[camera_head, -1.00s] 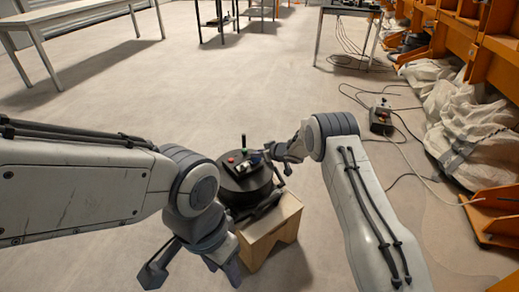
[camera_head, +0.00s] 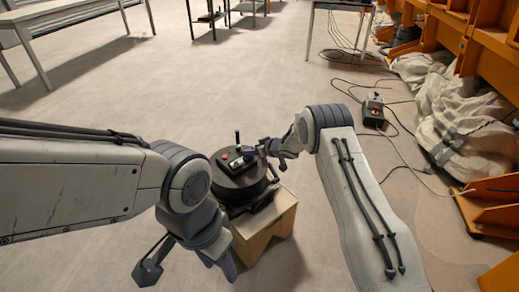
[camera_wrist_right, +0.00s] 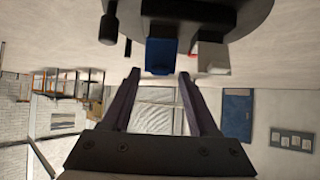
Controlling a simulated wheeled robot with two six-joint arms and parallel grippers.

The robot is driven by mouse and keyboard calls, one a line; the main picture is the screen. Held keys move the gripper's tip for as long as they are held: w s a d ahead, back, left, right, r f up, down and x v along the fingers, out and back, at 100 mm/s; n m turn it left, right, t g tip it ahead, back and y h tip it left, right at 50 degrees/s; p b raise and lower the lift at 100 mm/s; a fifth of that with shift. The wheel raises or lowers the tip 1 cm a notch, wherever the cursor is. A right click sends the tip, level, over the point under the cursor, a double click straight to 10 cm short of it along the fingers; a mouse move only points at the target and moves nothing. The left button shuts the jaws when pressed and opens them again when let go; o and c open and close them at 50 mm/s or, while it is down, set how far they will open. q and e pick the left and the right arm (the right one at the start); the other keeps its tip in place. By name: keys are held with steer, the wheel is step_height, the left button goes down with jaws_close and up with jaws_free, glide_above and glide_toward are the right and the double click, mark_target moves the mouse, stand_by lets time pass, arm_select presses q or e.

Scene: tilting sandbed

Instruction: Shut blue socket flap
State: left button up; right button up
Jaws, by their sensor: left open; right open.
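The blue socket flap (camera_wrist_right: 161,56) hangs out from the edge of a dark round unit (camera_wrist_right: 190,14) in the right wrist view. It lies between the fingertips of my right gripper (camera_wrist_right: 158,76), which is open; contact cannot be told. A white socket part with a red piece (camera_wrist_right: 212,58) sits to its right. In the head view the round black unit (camera_head: 236,184) stands on a wooden stand, and my right gripper (camera_head: 267,158) is at its right edge, largely hiding the flap. My left gripper (camera_head: 188,268) is open and empty, low and in front of the stand.
The wooden stand (camera_head: 268,226) carries the unit. A control box (camera_head: 373,112) with cables lies on the floor to the right. Open floor surrounds the stand.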

steer(key=p+v, duration=0.2)
steer(key=v, duration=0.7)
steer(key=shift+s+d, duration=0.15)
steer(key=shift+s, duration=0.1)
steer(key=shift+r, duration=0.2)
